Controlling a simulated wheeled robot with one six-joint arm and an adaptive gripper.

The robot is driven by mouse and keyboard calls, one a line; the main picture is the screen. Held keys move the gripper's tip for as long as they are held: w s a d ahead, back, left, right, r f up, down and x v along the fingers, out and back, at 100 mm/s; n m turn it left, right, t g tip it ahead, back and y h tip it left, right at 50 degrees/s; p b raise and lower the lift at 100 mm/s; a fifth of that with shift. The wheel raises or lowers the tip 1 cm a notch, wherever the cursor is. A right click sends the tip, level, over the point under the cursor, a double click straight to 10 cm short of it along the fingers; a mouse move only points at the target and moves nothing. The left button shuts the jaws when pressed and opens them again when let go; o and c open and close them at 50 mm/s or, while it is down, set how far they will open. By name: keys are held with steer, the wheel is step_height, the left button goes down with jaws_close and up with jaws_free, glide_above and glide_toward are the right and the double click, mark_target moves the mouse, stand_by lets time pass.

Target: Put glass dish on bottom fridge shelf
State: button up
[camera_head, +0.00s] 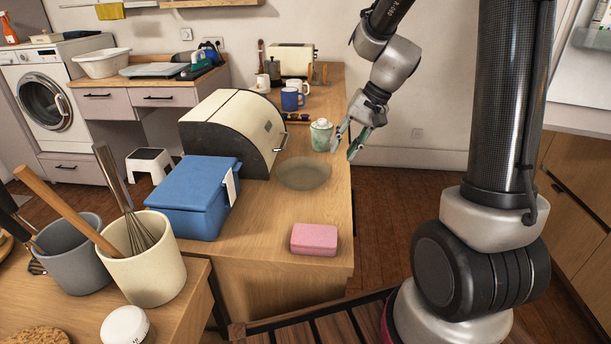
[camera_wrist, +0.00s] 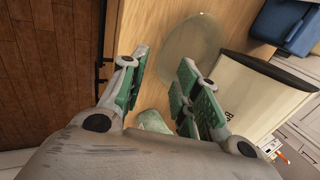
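The glass dish (camera_head: 304,173) is a round, see-through dish lying flat on the wooden counter, between the bread box and the counter's right edge. It also shows in the wrist view (camera_wrist: 193,48), beyond my fingertips. My gripper (camera_head: 343,142) is open and empty, above the counter's right edge, behind and to the right of the dish. Its green-padded fingers stand apart in the wrist view (camera_wrist: 160,75), with the near rim of the dish just past them. No fridge or fridge shelf can be made out for certain.
A green-white lidded jar (camera_head: 321,135) stands close to my gripper. The bread box (camera_head: 235,130), a blue box (camera_head: 195,196) and a pink box (camera_head: 314,239) surround the dish. Mugs (camera_head: 291,98) and a toaster (camera_head: 292,60) stand farther back. Bare counter (camera_head: 265,215) lies before the dish.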

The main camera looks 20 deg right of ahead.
mark_target(328, 170)
steer(key=x, duration=0.7)
steer(key=shift+a+f, duration=0.25)
steer(key=shift+a, duration=0.1)
steer(key=shift+c, duration=0.4)
jaws_close()
